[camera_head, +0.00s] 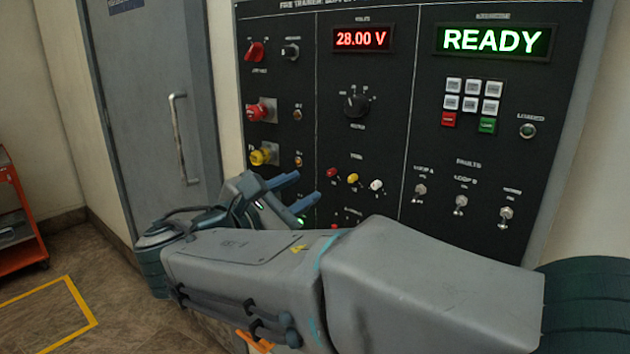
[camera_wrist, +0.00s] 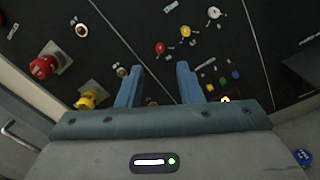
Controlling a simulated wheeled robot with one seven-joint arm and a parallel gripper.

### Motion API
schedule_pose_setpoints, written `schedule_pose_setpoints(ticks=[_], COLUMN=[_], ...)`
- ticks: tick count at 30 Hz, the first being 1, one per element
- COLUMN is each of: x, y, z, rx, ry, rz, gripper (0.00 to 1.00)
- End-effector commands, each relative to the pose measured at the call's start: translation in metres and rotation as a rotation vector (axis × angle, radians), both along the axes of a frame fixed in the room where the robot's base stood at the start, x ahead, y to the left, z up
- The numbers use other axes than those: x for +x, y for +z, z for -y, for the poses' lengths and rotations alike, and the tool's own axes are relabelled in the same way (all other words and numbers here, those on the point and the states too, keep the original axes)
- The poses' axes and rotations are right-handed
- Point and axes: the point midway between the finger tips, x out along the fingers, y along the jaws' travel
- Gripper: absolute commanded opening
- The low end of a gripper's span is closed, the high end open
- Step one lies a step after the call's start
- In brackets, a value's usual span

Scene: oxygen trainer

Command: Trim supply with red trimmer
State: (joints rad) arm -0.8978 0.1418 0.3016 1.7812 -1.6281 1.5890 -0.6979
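The red trimmer (camera_head: 332,173) is a small red knob on the black panel, leftmost in a row with a yellow trimmer (camera_head: 352,178) and a white trimmer (camera_head: 376,185). In the wrist view the red trimmer (camera_wrist: 160,48) shows just beyond and between the fingertips of my gripper (camera_wrist: 160,68). My gripper (camera_head: 308,188) is open with nothing between its blue fingers. In the head view its tips are left of and slightly below the red trimmer; I cannot tell the exact gap. The red voltage display (camera_head: 361,38) reads 28.00 V.
A green display (camera_head: 492,41) reads READY. A large red knob (camera_wrist: 43,66) and a yellow knob (camera_wrist: 88,100) stick out left of my fingers. A black rotary selector (camera_head: 356,105) sits above the trimmers. Toggle switches (camera_head: 461,202) are at right. A grey door (camera_head: 150,110) stands left.

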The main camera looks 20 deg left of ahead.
Motion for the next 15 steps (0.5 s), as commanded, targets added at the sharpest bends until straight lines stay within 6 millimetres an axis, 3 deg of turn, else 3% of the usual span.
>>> schedule_pose_setpoints(ticks=[6, 15], x=[-0.044, -0.068], y=[-0.001, -0.002], z=[-0.018, -0.027], rx=[-0.001, 0.001], ry=[0.004, 0.0], rz=[-0.001, -0.001], gripper=[0.33, 0.33])
